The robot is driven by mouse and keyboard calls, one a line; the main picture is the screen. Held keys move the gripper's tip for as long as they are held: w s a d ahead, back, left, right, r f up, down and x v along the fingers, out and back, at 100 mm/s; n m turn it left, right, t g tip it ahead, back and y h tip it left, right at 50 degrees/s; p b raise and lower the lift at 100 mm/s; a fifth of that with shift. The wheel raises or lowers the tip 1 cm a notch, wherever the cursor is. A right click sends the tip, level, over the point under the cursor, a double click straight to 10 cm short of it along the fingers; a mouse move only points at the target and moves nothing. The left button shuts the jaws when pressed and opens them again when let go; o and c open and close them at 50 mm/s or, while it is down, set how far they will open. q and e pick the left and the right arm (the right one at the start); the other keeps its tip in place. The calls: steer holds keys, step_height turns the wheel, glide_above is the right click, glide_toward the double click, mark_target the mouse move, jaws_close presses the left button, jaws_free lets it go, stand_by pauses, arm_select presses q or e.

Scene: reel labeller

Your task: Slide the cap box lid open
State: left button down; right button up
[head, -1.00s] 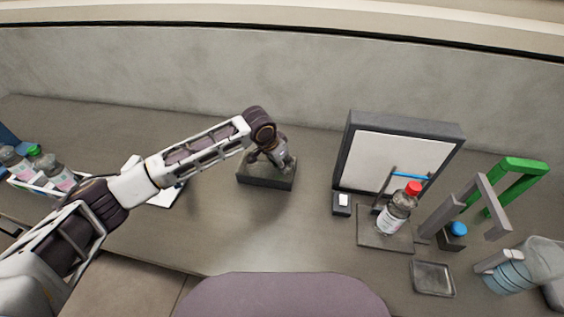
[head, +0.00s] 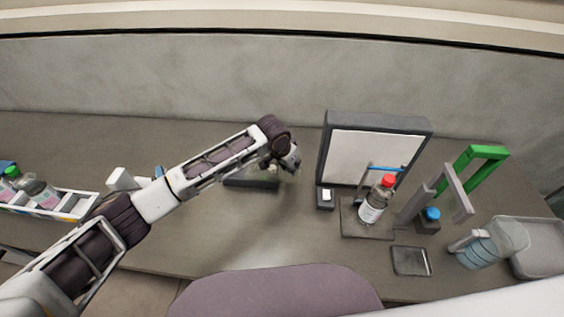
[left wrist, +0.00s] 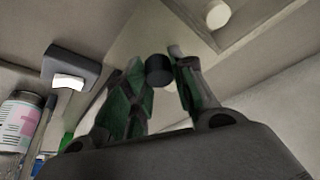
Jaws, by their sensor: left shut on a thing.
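The dark grey cap box (head: 250,184) stands on the bench behind my left forearm in the head view. My left gripper (head: 290,165) is at its right end, partly hidden by my wrist. In the left wrist view, my left gripper's green-padded fingers (left wrist: 160,88) are shut around a dark round knob (left wrist: 159,70). The knob sits by a pale flat panel (left wrist: 125,42), which looks like the lid. Beyond it, the box's open part (left wrist: 248,28) shows a whitish round cap (left wrist: 217,14) inside. The lid's far edge is hard to make out. My right gripper is not in view.
A framed white panel (head: 374,158) stands right of the box, with a small dark block (head: 325,199) before it. A red-capped bottle (head: 374,203) stands on a plate. A green-and-grey frame (head: 468,174) is further right. A rack of bottles (head: 75,205) is far left.

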arm_select(q)
steer(key=shift+s+d+p, duration=0.15)
steer(key=shift+d, duration=0.55)
steer(key=shift+s+d+p, duration=0.1)
steer(key=shift+d+p, duration=0.05)
steer(key=shift+d, duration=0.55)
steer(key=c, duration=1.2)
jaws_free()
steer(key=shift+o, duration=0.2)
steer(key=shift+r, duration=0.1)
steer(key=v, duration=1.2)
